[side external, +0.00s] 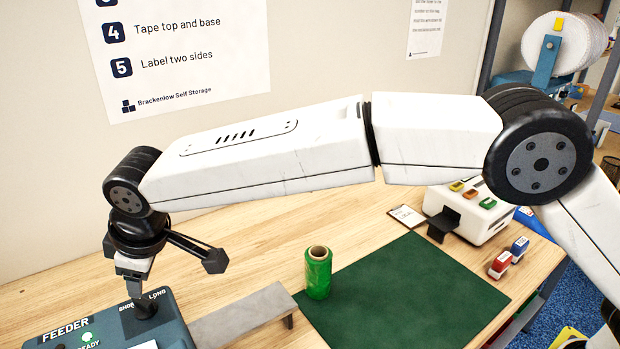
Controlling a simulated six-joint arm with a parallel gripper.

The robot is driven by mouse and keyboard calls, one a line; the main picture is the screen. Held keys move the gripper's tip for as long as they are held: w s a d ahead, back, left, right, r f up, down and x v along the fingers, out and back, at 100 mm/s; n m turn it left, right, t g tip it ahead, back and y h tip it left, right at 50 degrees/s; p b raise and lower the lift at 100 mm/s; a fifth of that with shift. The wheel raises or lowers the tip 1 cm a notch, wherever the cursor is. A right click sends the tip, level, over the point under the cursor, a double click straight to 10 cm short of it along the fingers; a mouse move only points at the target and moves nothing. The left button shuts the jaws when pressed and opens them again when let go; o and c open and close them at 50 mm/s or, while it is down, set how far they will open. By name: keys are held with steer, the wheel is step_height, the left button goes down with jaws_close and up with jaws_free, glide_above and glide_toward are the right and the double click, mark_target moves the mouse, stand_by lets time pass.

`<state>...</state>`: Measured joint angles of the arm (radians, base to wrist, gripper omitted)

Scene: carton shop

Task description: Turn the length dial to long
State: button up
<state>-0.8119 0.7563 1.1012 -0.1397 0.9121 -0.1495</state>
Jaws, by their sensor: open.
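The feeder (62,345), a dark blue-grey box marked FEEDER, stands at the bottom left and is cut off by the picture's edge. Its black length dial (146,309) is on the top face, with SHORT printed to its left and LONG to its right. A green READY light shows on the feeder. My gripper (134,288) points down at the dial, with its fingertips at or just above it. The jaws are open. I cannot tell whether they touch the dial. The dial's pointer setting is hard to make out.
A grey metal plate (240,318) lies right of the feeder. A green roll (318,272) stands by a dark green mat (410,290). A white machine (470,212) with coloured buttons and red (500,265) and blue (520,250) stamps sit farther right. The wall is behind.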

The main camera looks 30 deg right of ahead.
mark_target(141, 299)
steer(key=n, duration=3)
steer(key=shift+f, duration=0.1)
steer(key=shift+x, duration=3.85)
jaws_close()
